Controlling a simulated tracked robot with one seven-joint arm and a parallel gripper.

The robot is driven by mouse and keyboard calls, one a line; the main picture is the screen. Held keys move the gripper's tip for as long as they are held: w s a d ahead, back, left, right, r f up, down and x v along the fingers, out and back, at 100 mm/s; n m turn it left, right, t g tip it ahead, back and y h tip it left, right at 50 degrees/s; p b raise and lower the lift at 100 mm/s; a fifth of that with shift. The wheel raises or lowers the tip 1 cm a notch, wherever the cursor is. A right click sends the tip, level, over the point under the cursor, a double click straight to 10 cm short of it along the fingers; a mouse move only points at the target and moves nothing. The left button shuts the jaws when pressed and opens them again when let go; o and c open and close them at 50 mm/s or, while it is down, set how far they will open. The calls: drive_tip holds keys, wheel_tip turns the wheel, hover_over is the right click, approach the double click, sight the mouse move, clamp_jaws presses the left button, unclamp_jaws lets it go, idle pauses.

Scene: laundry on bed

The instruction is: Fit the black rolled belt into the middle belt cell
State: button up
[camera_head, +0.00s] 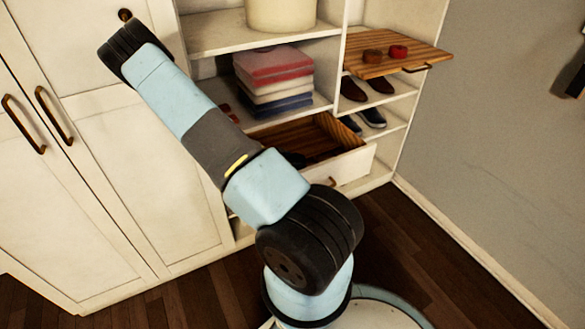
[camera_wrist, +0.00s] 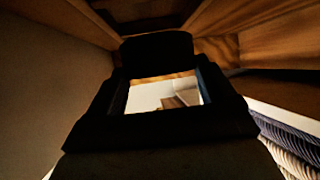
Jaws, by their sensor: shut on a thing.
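In the wrist view my gripper (camera_wrist: 158,72) is a dark frame with its two fingers reaching forward. It is shut on a dark, rounded thing at its tips, which looks like the black rolled belt (camera_wrist: 157,47). Wooden walls (camera_wrist: 270,45) stand around and beyond it, like the inside of a drawer. In the head view an open drawer (camera_head: 352,166) with a wooden inside shows past my arm. A dark shape lies in its left part, too unclear to name. My arm hides part of the drawer, and the middle belt cell cannot be made out.
Folded clothes (camera_head: 272,75) lie on the shelf above the drawer. Shoes (camera_head: 372,117) stand on shelves at right. Closed wardrobe doors (camera_head: 100,180) fill the left.

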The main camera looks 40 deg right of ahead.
drive_tip(key=shift+f, duration=1.85)
drive_tip(key=o, duration=1)
drive_tip(key=shift+v, duration=3.75)
drive_tip(key=shift+w, duration=0.1)
